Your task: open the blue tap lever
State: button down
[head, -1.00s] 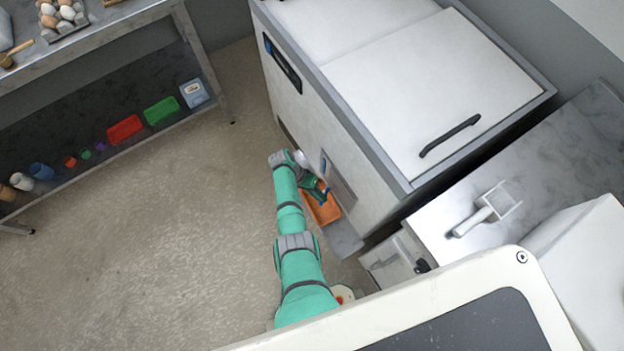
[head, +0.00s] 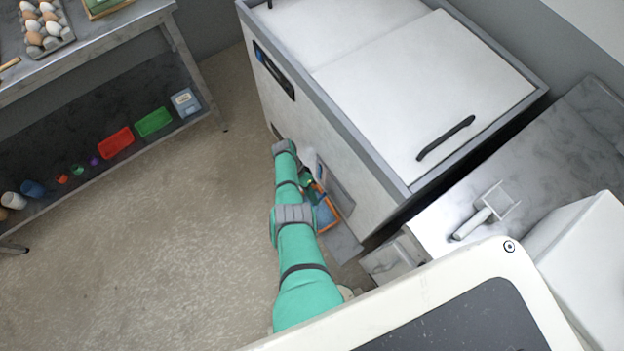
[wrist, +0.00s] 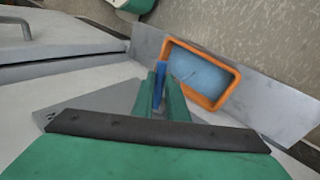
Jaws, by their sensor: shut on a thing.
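The blue tap lever (wrist: 159,85) stands between the two green fingers of my gripper (wrist: 160,95) in the wrist view. My gripper is shut on it. In the head view my gripper (head: 307,182) is low at the front of the white cabinet, partly behind my arm, and the lever cannot be made out clearly there. An orange tray (wrist: 231,90) sits on a grey ledge just beyond the fingers, with a blue, liquid-looking fill inside. The tray also shows in the head view (head: 333,202), partly hidden by my arm.
The white cabinet (head: 350,135) with a black-handled lid rises beside my arm. A steel counter (head: 445,222) with a scoop (head: 485,212) is at right. A rack (head: 80,130) with coloured containers stands at left. The floor between is clear.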

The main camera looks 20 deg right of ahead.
jog(key=c, duration=2)
grip_release()
jog(key=shift+f, duration=0.1)
jog(key=shift+c, duration=0.2)
jog(key=shift+w, duration=0.1)
jog(key=shift+d, duration=0.1)
jog(key=v, duration=1.1)
